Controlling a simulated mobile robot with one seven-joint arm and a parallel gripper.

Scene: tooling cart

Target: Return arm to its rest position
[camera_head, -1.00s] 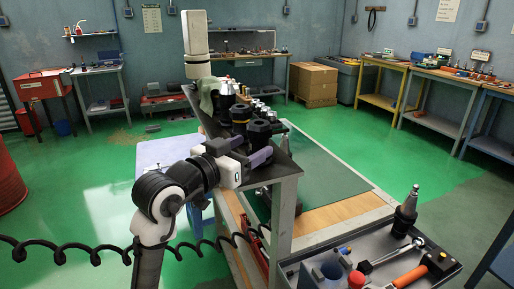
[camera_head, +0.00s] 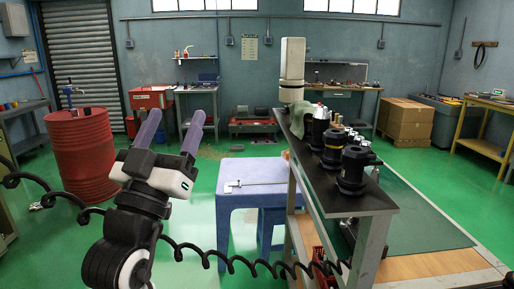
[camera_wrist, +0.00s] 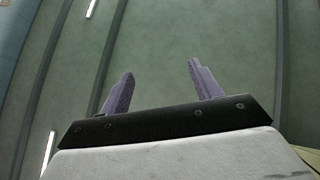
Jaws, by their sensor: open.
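My gripper (camera_head: 171,132) is at the left of the head view, pointing up, with its two purple fingers spread apart and nothing between them. It is clear of the cart and the table. In the wrist view, my gripper (camera_wrist: 159,88) shows both fingers apart against a plain grey-green surface with dark beams and bright strips. The tooling cart (camera_head: 362,207) stands to the right, with several black tool holders (camera_head: 353,170) along its top shelf.
A blue table (camera_head: 232,199) with a caliper-like tool (camera_head: 252,183) stands between my gripper and the cart. A red drum (camera_head: 82,155) is at the left. A black coiled cable (camera_head: 205,250) hangs across the front.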

